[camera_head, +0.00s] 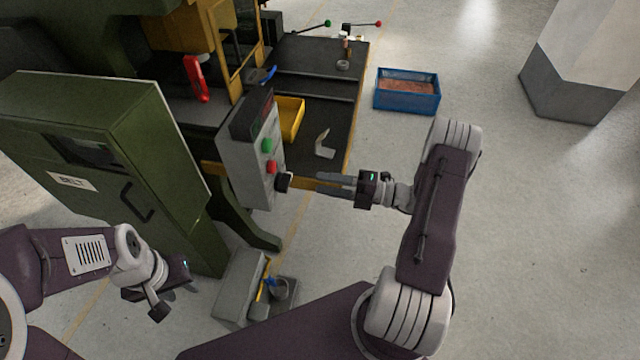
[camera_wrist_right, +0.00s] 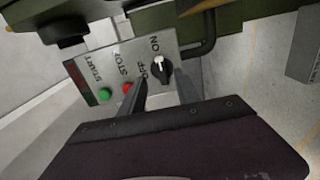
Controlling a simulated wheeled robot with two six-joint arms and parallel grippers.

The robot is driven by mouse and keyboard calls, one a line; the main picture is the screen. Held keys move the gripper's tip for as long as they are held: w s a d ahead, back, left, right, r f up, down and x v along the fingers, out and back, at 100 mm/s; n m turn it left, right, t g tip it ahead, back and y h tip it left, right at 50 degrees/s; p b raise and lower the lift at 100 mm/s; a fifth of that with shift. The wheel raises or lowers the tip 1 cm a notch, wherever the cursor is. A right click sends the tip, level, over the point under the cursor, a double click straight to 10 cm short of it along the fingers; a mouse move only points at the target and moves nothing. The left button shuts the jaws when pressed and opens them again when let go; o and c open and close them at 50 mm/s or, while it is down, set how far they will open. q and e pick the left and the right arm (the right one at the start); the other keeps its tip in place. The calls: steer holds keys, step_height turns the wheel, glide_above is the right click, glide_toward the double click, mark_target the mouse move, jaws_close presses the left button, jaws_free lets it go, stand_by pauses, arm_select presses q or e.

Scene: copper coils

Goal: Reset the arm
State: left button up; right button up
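My right gripper (camera_head: 322,185) reaches in from the right in the head view. It is empty, its two fingers apart, pointing at the grey control box (camera_head: 240,155) and short of its black knob (camera_head: 284,182). In the right wrist view, the fingers (camera_wrist_right: 160,90) show a gap, with the knob (camera_wrist_right: 160,70) beyond them. The knob's white mark is on the side near the ON label. My left gripper (camera_head: 172,290) is low at the left, in front of the green cabinet. Its fingers are seen at a poor angle, and I see nothing held.
The green cabinet (camera_head: 110,150) stands left of the control box. A dark machine table (camera_head: 325,110) behind holds a yellow bin (camera_head: 290,118). A blue crate (camera_head: 407,92) with copper-coloured contents is on the floor. A grey pedal box (camera_head: 243,285) sits below. Floor at right is free.

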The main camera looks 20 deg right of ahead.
stand_by(0.3)
steer(key=s+a+f+n+g+h+b, duration=0.35)
steer(key=s+a+n+g, duration=0.65)
steer(key=n, duration=0.5)
steer(key=s+d+n+h, duration=0.1)
steer(key=d+n+h, duration=0.1)
steer(key=n, duration=0.7)
steer(key=s+d+f+n+h+b, duration=0.1)
steer(key=s+d+n+h, duration=0.1)
steer(key=n+h, duration=0.3)
steer(key=s+d+f+n+t+h+b, duration=0.1)
steer(key=n+h, duration=0.3)
steer(key=n, duration=0.9)
steer(key=shift+s+d+n, duration=0.15)
steer(key=shift+d+n, duration=0.25)
steer(key=shift+d, duration=0.05)
steer(key=shift+s+f, duration=0.1)
